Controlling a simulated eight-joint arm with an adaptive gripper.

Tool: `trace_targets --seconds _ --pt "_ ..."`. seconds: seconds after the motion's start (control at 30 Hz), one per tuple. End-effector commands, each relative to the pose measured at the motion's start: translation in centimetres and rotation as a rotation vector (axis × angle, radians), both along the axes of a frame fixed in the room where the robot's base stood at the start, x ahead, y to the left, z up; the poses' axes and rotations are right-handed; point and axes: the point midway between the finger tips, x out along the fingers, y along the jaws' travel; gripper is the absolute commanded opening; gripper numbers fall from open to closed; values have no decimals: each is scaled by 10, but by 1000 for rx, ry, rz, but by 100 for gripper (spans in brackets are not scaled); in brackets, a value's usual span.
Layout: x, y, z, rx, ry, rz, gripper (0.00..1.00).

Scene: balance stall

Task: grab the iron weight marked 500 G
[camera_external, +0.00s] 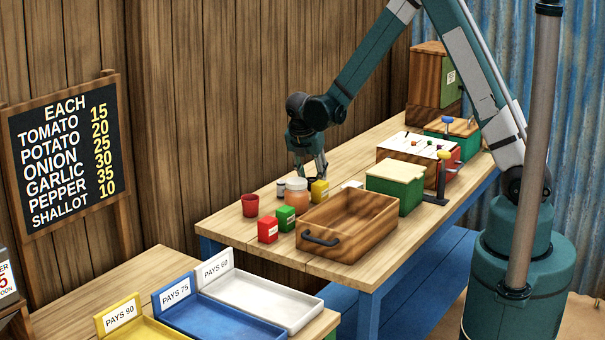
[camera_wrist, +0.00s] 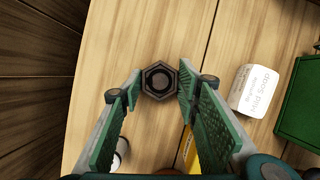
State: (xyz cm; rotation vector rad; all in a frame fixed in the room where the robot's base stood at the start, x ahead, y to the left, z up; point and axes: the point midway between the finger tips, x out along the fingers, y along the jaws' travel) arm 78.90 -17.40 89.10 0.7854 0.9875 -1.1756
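A dark hexagonal iron weight (camera_wrist: 160,80) with a round recess in its top stands on the wooden table in the wrist view. No 500 G mark can be read on it. My gripper (camera_wrist: 160,88) is open, with one green-padded finger on each side of the weight. Narrow gaps seem to show between the fingertips and the weight; I cannot tell how far down its sides the tips reach. In the external view my gripper (camera_external: 311,168) points down over the table's far side, behind the jar and yellow box, and I cannot make out the weight there.
A white soap box (camera_wrist: 251,90) and a green box (camera_wrist: 300,108) stand right of the weight. A yellow box (camera_external: 320,190), an orange jar (camera_external: 296,192), a red cup (camera_external: 250,205) and a wooden tray (camera_external: 365,228) stand nearer the external camera. Bare table surrounds the weight.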

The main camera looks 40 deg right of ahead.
Motion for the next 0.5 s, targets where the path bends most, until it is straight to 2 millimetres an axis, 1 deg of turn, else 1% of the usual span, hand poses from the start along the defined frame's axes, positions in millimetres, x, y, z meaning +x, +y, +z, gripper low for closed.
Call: trace_targets --seconds 0.03,0.07,0.33,0.5 --pt "0 0 0 0 0 0 14" --pt "0 0 0 0 0 0 11" --pt "0 0 1 0 0 0 11" --pt "0 0 7 0 0 0 11"
